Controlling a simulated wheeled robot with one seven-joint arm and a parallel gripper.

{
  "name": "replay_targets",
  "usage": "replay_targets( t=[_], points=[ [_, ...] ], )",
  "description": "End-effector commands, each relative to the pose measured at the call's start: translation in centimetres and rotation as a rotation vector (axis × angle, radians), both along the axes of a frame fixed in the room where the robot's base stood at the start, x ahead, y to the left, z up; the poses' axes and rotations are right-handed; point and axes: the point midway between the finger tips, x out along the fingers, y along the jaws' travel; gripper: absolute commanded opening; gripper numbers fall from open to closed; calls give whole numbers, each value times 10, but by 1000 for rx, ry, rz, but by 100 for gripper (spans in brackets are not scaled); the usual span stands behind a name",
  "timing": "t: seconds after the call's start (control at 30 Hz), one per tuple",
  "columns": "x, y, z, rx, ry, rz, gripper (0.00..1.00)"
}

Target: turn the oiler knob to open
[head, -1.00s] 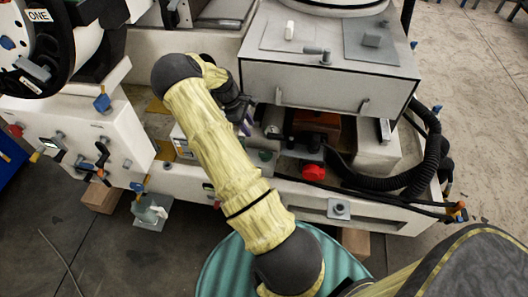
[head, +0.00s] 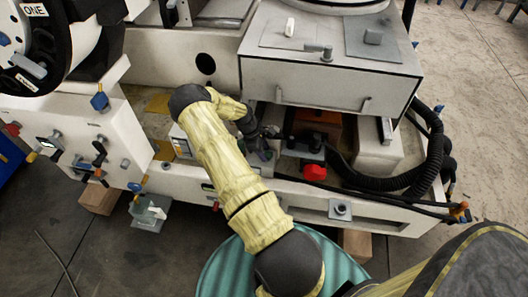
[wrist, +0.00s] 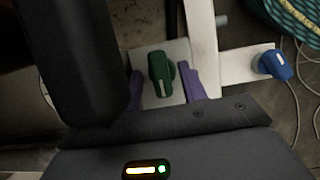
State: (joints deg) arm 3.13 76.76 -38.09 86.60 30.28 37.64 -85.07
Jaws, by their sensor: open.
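A green knob (wrist: 160,75) with a pale line along its top sits on a light plate in the wrist view. No readable label tells whether it is the oiler knob. My gripper (wrist: 164,84) is open, with one purple finger on each side of the green knob. A small gap shows on both sides, and I cannot tell how deep the fingers reach. In the head view my gripper (head: 264,138) is over the machine's front ledge, and my wrist largely hides the knob.
A blue knob (wrist: 275,65) is to the right in the wrist view. In the head view a red knob (head: 314,172) and a black hose (head: 385,182) lie to the right of my gripper. A grey box housing (head: 320,80) overhangs close behind it.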

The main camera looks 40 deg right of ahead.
Motion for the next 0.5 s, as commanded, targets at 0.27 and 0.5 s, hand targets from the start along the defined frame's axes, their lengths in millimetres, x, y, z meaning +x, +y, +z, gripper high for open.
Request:
replay_targets(
  t=[0.27, 0.5],
  points=[
    [-1, -1, -1, 0, 0, 0, 42],
    [0, 0, -1, 0, 0, -1, 0]
  ],
)
